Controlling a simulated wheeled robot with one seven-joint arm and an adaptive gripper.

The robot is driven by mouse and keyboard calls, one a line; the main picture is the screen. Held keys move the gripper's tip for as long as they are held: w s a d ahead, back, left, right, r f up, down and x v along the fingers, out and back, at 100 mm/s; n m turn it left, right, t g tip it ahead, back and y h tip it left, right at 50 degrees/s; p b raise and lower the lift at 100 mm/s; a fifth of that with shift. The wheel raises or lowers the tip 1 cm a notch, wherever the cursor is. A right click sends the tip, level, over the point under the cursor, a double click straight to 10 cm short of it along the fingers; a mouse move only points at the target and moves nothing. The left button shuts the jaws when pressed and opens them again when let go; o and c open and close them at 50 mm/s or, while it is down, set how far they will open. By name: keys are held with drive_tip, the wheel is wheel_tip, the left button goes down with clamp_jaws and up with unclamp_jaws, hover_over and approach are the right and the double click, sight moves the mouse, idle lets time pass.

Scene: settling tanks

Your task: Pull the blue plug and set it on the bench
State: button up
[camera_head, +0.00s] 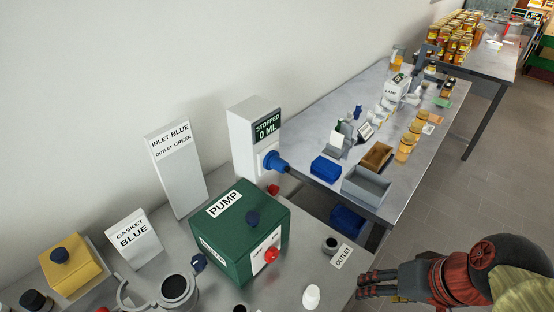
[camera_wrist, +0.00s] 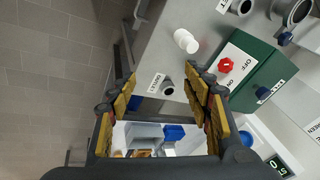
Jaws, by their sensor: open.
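A bright blue plug (camera_head: 275,161) sticks out from the front of the white meter box (camera_head: 243,122), whose display reads "STOPPED 0 ML". Part of a blue piece that looks like this plug shows in the wrist view (camera_wrist: 246,138), beside the gripper's right finger. The grey bench (camera_head: 185,218) carries the green pump (camera_head: 215,235). My gripper (camera_head: 364,284) is at the lower right, off the bench's right edge and apart from the plug. In the wrist view its fingers (camera_wrist: 162,92) are spread, with nothing held between them.
The outlet fitting (camera_head: 330,244) and a white bottle (camera_head: 311,297) stand near the bench's right edge. The pump has a red knob (camera_head: 271,255). A second table (camera_head: 413,85) behind holds a blue tray (camera_head: 326,167), a grey bin (camera_head: 366,187) and jars. Floor at right is clear.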

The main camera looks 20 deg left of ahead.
drive_tip(key=w+a+r+g+y+p, duration=0.25)
drive_tip(key=w+a+y, duration=0.2)
drive_tip(key=a, duration=0.45)
drive_tip(key=w+a+r+g+y+p, duration=0.1)
drive_tip(key=w+a+y+p, duration=0.3)
drive_tip(key=a, duration=0.6)
drive_tip(key=m+t+y+p, duration=0.3)
drive_tip(key=m+t+y, duration=0.25)
drive_tip(key=t, duration=0.25)
approach(285, 169)
drive_tip(key=x, duration=0.3)
drive_tip(key=shift+d+r+h, duration=0.2)
drive_tip(key=shift+r+h, duration=0.05)
drive_tip(key=shift+h, duration=0.15)
drive_tip(key=x, duration=0.7)
drive_tip(key=shift+a+f, duration=0.1)
drive_tip(key=shift+a, duration=0.15)
drive_tip(key=shift+b+x, duration=0.55)
drive_tip(key=shift+x, duration=0.2)
